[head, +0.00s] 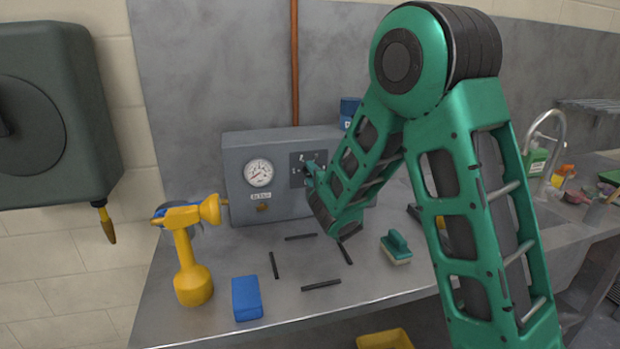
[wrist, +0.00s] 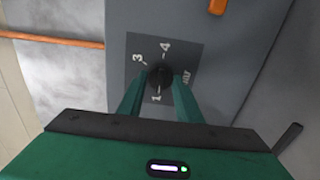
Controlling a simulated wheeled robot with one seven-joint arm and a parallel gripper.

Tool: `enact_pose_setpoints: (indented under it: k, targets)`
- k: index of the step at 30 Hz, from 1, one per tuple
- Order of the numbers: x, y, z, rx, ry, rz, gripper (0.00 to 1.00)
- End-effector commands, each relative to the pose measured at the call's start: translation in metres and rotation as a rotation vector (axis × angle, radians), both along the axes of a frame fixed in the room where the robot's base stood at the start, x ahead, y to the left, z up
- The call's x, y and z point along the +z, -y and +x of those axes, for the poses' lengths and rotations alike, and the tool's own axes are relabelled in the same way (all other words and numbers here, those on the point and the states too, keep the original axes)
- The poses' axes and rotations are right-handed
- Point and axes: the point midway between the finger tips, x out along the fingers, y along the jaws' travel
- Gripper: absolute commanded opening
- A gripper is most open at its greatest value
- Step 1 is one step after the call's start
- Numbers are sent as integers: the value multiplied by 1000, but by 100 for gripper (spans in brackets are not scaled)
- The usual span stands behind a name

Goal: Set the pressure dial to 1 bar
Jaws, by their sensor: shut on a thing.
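The pressure dial is a black round knob (wrist: 160,77) on a dark square plate with white markings, of which 3, 4 and 1 can be read in the wrist view. The plate (head: 297,158) sits on the front of a grey box (head: 240,207). My gripper (wrist: 159,88) has its two green fingers shut on the knob, one on each side. In the head view my gripper (head: 309,172) is at the plate and partly hides the knob. I cannot tell which mark the knob points to. A round white gauge (head: 260,172) is left of the plate; its reading is too small to tell.
A yellow and blue spray tool (head: 190,250) stands left of the box. A blue block (head: 246,298), several black bars (head: 321,285) and a green-handled brush (head: 396,246) lie on the grey bench in front. A sink tap (head: 545,140) is at the right.

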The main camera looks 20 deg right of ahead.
Motion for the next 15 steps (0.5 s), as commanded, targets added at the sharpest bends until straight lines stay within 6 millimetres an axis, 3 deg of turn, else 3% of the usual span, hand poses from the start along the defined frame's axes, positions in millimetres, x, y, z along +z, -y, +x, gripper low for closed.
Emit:
enact_pose_setpoints:
  k: [12,13,15]
  targets:
    - [-6,1,-2,-3,-14,-9,10]
    - [-6,1,-2,-3,-14,-9,34]
    - [-6,1,-1,-2,-13,-8,50]
